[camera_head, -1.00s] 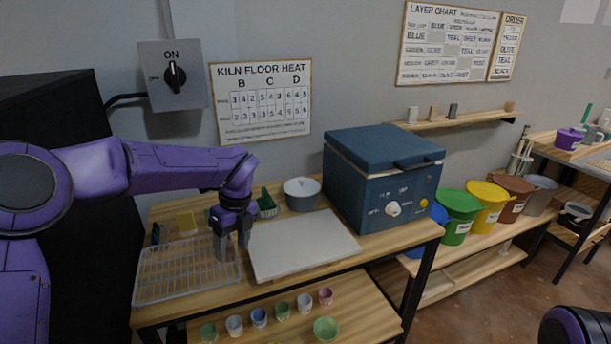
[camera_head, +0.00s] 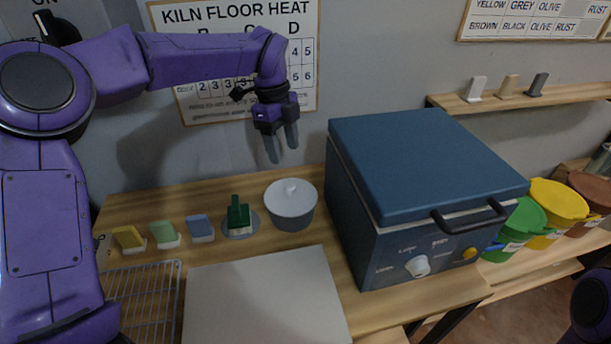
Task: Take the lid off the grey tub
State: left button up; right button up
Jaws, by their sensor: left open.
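The grey tub (camera_head: 292,216) stands on the wooden bench, left of the blue kiln. Its grey lid (camera_head: 291,195) sits on top, with a small pale knob (camera_head: 291,187) at the centre. My left gripper (camera_head: 282,150) is open and empty, fingers pointing down. In the picture it shows above the lid, clear of it. My right gripper is out of view; only a dark purple part of my body shows at the lower right edge.
A blue kiln (camera_head: 420,165) with a front handle stands right of the tub. A pale board (camera_head: 262,300) and wire rack (camera_head: 140,305) lie in front.

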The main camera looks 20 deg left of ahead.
aim_at(290, 186)
pick_arm(q)
jog(key=f, duration=0.1)
jog(key=s+f, duration=0.1)
jog(key=f+p, duration=0.1)
jog(key=shift+s+d+f, duration=0.25)
jog(key=shift+d+f, duration=0.1)
jog(key=f, duration=0.2)
jog(key=f+p, duration=0.1)
jog(key=w+f+p, duration=0.1)
jog(key=f, duration=0.1)
jog(key=shift+d+f, duration=0.3)
jog(key=shift+d, duration=0.05)
jog(key=shift+s+f, duration=0.1)
jog(key=shift+f, duration=0.2)
jog(key=shift+s+r, duration=0.1)
jog(key=shift+s, duration=0.05)
grip_shut()
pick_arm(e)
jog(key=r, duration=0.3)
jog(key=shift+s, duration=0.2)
